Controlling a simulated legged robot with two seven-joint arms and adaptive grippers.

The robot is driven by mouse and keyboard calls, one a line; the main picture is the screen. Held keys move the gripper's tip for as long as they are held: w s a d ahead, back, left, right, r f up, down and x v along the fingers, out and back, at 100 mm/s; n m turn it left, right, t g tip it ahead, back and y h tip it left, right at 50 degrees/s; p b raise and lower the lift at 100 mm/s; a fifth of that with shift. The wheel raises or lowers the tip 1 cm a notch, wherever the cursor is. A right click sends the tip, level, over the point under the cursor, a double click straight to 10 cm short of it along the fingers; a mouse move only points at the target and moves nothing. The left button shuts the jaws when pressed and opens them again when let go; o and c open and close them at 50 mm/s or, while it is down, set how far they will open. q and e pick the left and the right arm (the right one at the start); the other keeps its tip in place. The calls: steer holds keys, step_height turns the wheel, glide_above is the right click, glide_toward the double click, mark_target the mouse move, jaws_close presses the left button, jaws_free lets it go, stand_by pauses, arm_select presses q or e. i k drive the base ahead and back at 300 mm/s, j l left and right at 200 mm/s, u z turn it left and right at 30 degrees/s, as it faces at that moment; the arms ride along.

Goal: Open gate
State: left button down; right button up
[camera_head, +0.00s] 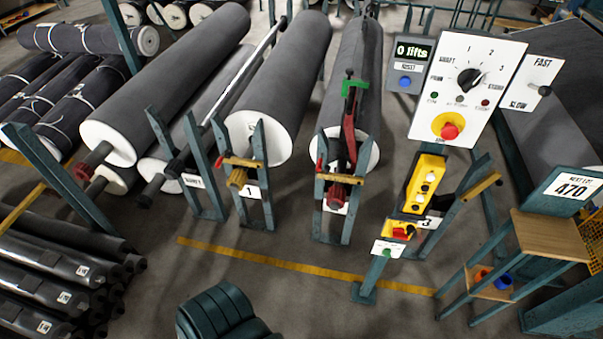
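No part named as a gate is clearly marked. Yellow bars that may be gates sit on the green stands at the front ends of the rolls. One yellow bar (243,163) lies across the stand labelled 1. A second yellow bar (341,179) lies across the middle stand, below a red upright arm (349,132) with a green top. A third yellow bar (481,186) slants upward on the right stand, partly behind the yellow button box (425,184). Neither of my grippers shows in the view.
A control panel (467,85) with a dial and red button stands at right, beside a "0 lifts" display (412,50). Large grey rolls (287,75) lie behind the stands. A wooden-topped table (550,240) stands at right. Floor around the yellow line (270,259) is mostly clear.

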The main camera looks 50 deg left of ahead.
mark_target(326, 175)
steer(key=k+j+u, duration=0.1)
steer(key=u, duration=1.05)
steer(key=z, duration=0.45)
steer(key=i+j+z, duration=0.1)
steer(key=j+z, duration=1.1)
steer(key=k+j+z, duration=0.1)
steer(key=j+z, duration=0.25)
